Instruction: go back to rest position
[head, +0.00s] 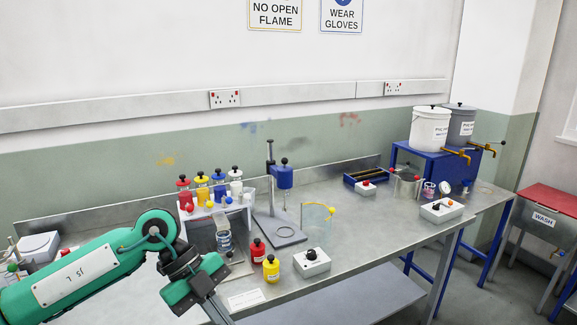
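My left arm is green and comes in from the lower left of the head view. My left gripper (217,309) hangs at the bottom edge, in front of the bench's near edge. Its dark body shows, but the fingertips run toward or past the picture's edge, so I cannot tell whether it is open or shut. I see nothing held in it. My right gripper is not in view.
The metal bench (350,238) carries a red bottle (257,252), a yellow bottle (271,270), a control box (312,263), a blue-headed stand (283,177) and a bottle rack (212,208). White and grey buckets (430,130) stand far right. The bench's right middle is fairly clear.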

